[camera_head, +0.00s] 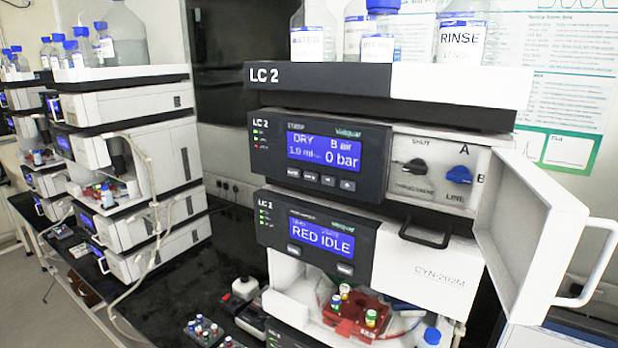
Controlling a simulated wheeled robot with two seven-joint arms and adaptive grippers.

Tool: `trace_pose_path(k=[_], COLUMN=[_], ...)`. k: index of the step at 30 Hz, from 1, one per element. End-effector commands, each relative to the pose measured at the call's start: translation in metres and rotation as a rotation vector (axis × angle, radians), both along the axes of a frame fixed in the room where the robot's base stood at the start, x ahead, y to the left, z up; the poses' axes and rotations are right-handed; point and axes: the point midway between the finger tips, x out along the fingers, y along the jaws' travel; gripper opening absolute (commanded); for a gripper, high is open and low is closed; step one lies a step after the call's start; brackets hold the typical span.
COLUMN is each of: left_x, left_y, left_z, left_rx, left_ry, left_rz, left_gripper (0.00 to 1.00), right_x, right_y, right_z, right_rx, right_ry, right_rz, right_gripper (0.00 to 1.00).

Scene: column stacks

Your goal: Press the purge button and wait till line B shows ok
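The LC 2 pump module (262,160) is in the middle of the head view. Its blue display (324,153) reads "DRY", "B air" and "0 bar". A row of small buttons (320,178) sits under the display; their labels are too small to read, so I cannot tell which is purge. To the right is an open recess with a black knob (415,167) under the word "SHUT" and a blue knob (459,173) near the letters A and B. The white door (535,225) of this recess stands swung open to the right. Neither gripper is in view.
Below, a sampler display (322,236) reads "RED IDLE" above an open bay with a red vial tray (352,318). Bottles, one marked "RINSE" (461,40), stand on top. Other stacks (130,150) stand left. The open door juts out at right.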

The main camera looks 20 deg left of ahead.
Motion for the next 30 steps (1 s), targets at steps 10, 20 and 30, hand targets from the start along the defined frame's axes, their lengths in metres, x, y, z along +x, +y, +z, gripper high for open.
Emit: trace_pose_path(k=[10,20,30], left_x=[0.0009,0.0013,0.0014], left_y=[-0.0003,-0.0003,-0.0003], left_z=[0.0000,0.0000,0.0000], left_rx=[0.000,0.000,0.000], left_ry=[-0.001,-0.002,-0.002], left_rz=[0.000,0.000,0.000], left_gripper=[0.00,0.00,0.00], right_x=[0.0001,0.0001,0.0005], right_y=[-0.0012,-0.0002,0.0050], right_z=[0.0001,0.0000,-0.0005], right_rx=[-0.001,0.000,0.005], right_ry=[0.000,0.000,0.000], right_rz=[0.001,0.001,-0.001], right_gripper=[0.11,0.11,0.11])
